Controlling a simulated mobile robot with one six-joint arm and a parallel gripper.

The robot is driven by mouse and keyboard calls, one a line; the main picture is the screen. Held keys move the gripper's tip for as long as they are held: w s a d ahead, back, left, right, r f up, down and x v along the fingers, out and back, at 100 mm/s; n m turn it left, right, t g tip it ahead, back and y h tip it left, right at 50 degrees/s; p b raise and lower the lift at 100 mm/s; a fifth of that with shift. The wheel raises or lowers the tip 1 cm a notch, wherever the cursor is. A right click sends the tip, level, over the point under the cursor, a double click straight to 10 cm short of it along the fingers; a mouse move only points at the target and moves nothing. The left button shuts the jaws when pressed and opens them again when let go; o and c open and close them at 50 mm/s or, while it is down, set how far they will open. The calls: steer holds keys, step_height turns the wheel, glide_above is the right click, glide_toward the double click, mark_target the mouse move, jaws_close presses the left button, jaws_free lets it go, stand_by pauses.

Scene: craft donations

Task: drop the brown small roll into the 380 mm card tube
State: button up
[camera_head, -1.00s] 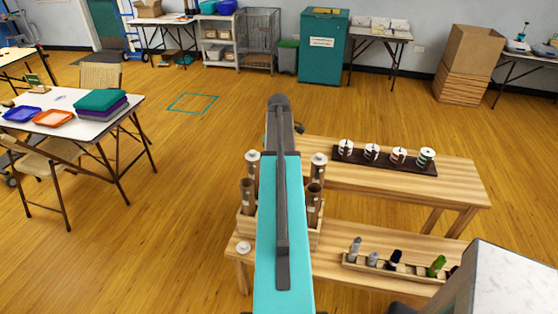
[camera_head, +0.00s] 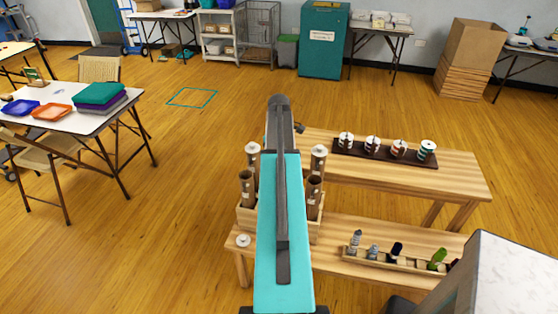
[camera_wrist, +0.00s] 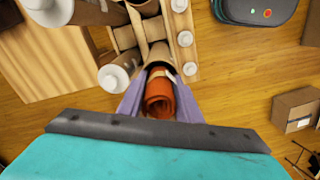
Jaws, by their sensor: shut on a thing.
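In the wrist view my gripper (camera_wrist: 160,112) is shut on a rust-brown roll (camera_wrist: 160,98), which has a pale band near its far end. A brown card tube (camera_wrist: 156,52) lies just beyond the roll, in line with it; I cannot tell whether the roll's end is inside the tube. In the head view, upright brown tubes (camera_head: 247,188) (camera_head: 314,192) stand in a wooden crate (camera_head: 246,218), some with white caps (camera_head: 318,150). No length marking can be read. My arm hides my gripper and the roll in the head view.
White-capped tubes (camera_wrist: 112,78) stand close left of my gripper in the wrist view. A loose white cap (camera_head: 243,240) lies on the lower bench. Spools (camera_head: 372,144) stand on a dark tray to the right, and a wooden rack (camera_head: 400,262) holds several small items.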

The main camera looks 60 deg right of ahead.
steer(key=o, duration=1.1)
steer(key=shift+s+a+f, duration=0.1)
steer(key=shift+f, duration=0.2)
steer(key=shift+r+b, duration=0.4)
steer(key=shift+r, duration=0.45)
steer(key=shift+r+b, duration=1.55)
steer(key=shift+r, duration=4.8)
